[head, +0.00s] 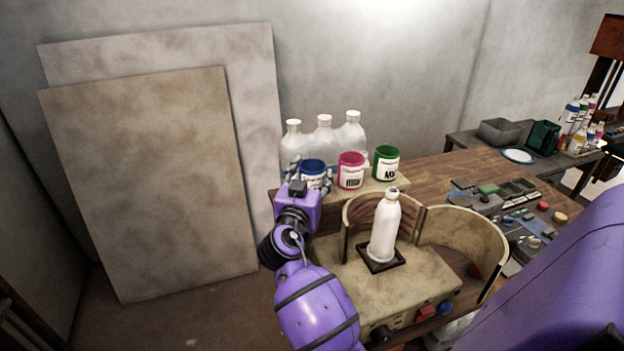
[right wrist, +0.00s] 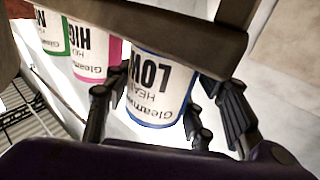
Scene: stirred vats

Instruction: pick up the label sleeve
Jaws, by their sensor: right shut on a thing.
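Three label sleeves stand in a row at the back of the bench: blue (head: 312,167), pink (head: 351,171) and green (head: 386,163). My right gripper (head: 305,177) has its fingers on either side of the blue sleeve and is shut on it. In the right wrist view the blue sleeve (right wrist: 158,90) sits upside down between the fingers, its label reading "LOW". The gripper hides its lower part in the head view, so I cannot tell whether it touches the shelf. The pink sleeve (right wrist: 90,55) is close beside it. My left gripper is not in view.
White bottles (head: 323,135) stand right behind the sleeves. A white bottle (head: 384,230) stands on a dark square pad in front, between curved walls (head: 465,232) of a machine with knobs. Large boards (head: 150,190) lean against the wall at left. A cluttered side table is at right.

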